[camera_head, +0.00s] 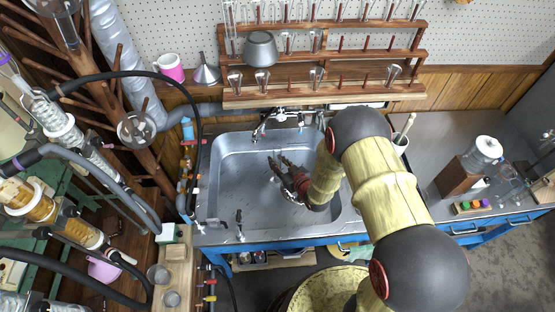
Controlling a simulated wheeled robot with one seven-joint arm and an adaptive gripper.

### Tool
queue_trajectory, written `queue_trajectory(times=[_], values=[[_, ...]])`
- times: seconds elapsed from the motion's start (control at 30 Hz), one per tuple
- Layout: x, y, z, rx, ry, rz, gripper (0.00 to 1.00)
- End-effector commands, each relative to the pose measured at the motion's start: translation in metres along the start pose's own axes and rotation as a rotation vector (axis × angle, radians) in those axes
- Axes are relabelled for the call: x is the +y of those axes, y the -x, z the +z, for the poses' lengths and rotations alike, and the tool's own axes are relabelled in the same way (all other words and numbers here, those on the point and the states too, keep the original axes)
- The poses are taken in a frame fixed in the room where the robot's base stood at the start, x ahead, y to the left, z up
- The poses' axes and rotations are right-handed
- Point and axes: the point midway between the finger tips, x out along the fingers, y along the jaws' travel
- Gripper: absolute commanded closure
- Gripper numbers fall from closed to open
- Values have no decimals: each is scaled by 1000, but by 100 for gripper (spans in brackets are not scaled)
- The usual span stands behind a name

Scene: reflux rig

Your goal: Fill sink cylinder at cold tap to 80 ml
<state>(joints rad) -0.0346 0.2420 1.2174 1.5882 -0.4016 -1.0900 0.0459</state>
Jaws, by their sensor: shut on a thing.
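The steel sink (235,180) is set in the bench at the middle of the view. The tap (283,117) stands at its back edge, with its spout towards the basin. My gripper (280,168) reaches in from the right, low over the basin and a little in front of the tap. My arm hides the right part of the sink.
A wooden rack (320,97) with glassware hangs behind the sink. A pink mug (170,68) and a funnel (206,74) stand at the back left. Glass condensers and hoses crowd the left. A wooden block (456,180) and bottles stand on the right bench.

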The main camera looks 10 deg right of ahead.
Motion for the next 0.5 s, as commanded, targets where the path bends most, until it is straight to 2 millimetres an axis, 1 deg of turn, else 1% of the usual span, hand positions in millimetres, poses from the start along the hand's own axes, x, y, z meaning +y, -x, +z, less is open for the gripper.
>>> queue_trajectory(times=[0.03, 0.5], values=[[0, -5, 11, 0, 0, 0, 100], [1, -31, 73, 1, 0, 0, 100]])
